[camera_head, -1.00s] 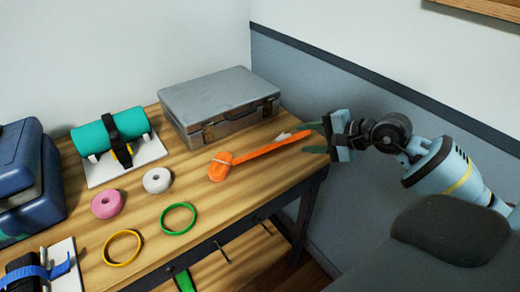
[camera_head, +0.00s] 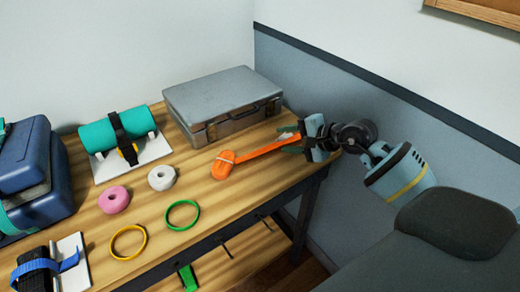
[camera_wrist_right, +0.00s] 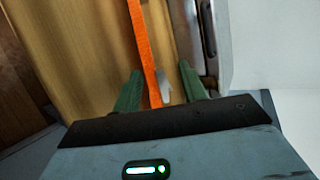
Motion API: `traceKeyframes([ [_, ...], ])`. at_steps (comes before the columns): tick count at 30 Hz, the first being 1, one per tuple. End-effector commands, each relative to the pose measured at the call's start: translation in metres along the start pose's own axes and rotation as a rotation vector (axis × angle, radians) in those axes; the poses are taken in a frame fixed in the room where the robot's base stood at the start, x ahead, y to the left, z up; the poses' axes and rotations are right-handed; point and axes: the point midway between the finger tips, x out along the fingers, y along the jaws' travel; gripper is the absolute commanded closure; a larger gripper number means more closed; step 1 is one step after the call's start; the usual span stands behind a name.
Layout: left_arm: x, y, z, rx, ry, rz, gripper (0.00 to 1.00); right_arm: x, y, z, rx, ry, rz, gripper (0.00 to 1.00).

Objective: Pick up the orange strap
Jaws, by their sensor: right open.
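The orange strap (camera_head: 223,167) lies on the wooden table, with a bundled end at the left and a straight tail running right to my gripper. In the right wrist view the strap (camera_wrist_right: 143,45) runs down between the two green fingers of my right gripper (camera_wrist_right: 157,90), with a gap on each side. A small pale tip shows at the strap's end. In the head view my right gripper (camera_head: 291,139) is open at the table's right end, around or just above the strap's tail. I cannot tell its exact height. My left gripper is not in view.
A grey metal case (camera_head: 225,95) stands just behind the strap, close to the right gripper. White (camera_head: 161,178) and pink tape rolls (camera_head: 114,199), green (camera_head: 182,215) and yellow rings (camera_head: 128,242) lie to the left. A wall is behind.

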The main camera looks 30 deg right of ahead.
Motion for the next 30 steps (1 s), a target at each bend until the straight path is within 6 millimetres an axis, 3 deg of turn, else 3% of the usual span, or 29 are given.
traceKeyframes([
  [4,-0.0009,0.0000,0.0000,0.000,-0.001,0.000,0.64,0.0116,0.0005,0.0004,0.001,-0.001,0.001,0.58],
  [11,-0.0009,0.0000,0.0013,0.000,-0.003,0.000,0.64,0.0128,0.0015,0.0003,-0.001,-0.001,0.003,0.58],
  [21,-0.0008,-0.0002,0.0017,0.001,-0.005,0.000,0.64,0.0124,0.0013,0.0001,-0.001,0.000,0.002,1.00],
  [30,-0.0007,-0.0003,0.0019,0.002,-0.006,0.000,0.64,0.0120,0.0003,0.0002,-0.001,0.000,0.001,1.00],
])
